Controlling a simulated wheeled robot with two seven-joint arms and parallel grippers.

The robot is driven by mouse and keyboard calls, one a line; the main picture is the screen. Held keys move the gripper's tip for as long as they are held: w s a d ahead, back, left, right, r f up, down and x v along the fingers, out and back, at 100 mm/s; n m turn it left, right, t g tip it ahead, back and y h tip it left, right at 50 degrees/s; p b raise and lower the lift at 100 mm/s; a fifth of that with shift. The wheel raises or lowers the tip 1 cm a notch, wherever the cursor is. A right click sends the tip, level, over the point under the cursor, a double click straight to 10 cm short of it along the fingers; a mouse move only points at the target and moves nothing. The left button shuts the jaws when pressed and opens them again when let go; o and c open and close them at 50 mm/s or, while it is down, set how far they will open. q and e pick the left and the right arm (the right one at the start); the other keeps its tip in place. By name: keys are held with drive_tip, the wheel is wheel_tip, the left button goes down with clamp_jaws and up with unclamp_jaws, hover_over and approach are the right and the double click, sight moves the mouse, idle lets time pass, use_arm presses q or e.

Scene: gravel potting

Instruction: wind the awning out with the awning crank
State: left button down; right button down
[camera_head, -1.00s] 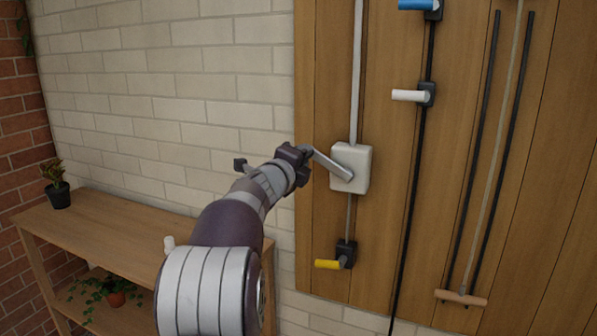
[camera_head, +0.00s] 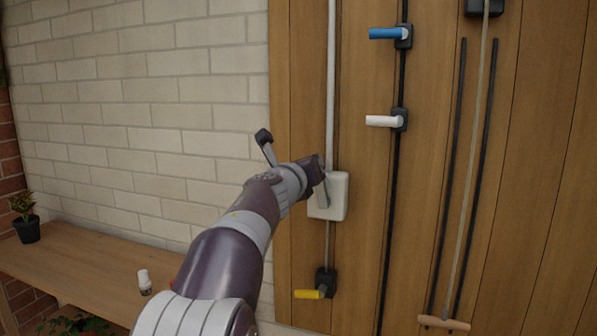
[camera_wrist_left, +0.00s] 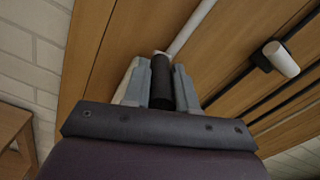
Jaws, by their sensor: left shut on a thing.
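The awning crank's pale gearbox (camera_head: 335,196) is fixed on the wood panel, with a grey rod running up from it. Its grey crank arm (camera_head: 323,193) points up from the box. My left gripper (camera_head: 316,170) is at the top end of this arm, partly hiding it. In the left wrist view, my left gripper (camera_wrist_left: 162,85) is shut on the dark crank handle (camera_wrist_left: 162,72), which sits between the two fingers. The awning itself is not visible. My right gripper is not in view.
Blue (camera_head: 388,33), white (camera_head: 383,121) and yellow (camera_head: 309,294) handles stick out from the panel. A cord with a wooden bar (camera_head: 444,323) hangs at right. A wooden shelf (camera_head: 95,265) with a potted plant (camera_head: 27,219) and small white bottle (camera_head: 144,281) stands at left.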

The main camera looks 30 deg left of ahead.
use_arm(q)
drive_tip(key=shift+w+d+m, duration=0.25)
drive_tip(key=shift+d+m, duration=0.7)
drive_tip(key=shift+m, duration=0.15)
drive_tip(key=shift+f, duration=0.1)
drive_tip(key=c, duration=1.1)
unclamp_jaws()
drive_tip(key=shift+c, duration=0.2)
drive_tip(key=shift+o, duration=1.2)
drive_tip(key=shift+d, duration=0.1)
drive_tip(key=b+v, duration=0.2)
drive_tip(key=v, duration=1)
drive_tip(key=shift+s, duration=0.35)
